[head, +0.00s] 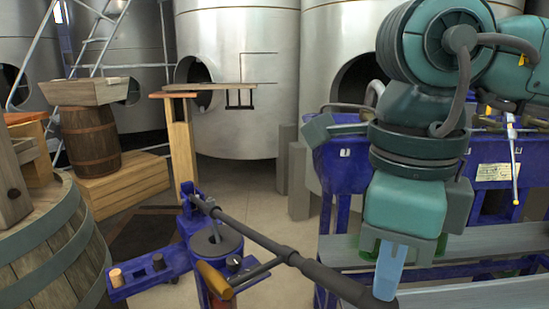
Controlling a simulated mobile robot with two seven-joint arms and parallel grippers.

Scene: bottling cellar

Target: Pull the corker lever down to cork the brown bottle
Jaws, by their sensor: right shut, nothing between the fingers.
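The corker (187,232) is a blue frame at the lower middle of the head view. Its long dark grey lever (255,238) runs from the pivot at upper left down to the right, its far end near the bottom edge. An orange-brown handle (214,280) sticks out on a side bar. My right gripper (386,290) points down at the lever's far end, its pale blue fingers shut and empty. The fingertips overlap the lever in the picture; I cannot tell if they touch it. The brown bottle cannot be made out clearly. My left gripper is not in view.
A blue machine (340,160) with grey shelves stands at the right, behind my right arm. A large wooden barrel (60,250) fills the lower left. A small barrel (90,138) and steel tanks (237,80) stand behind. Some floor between is clear.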

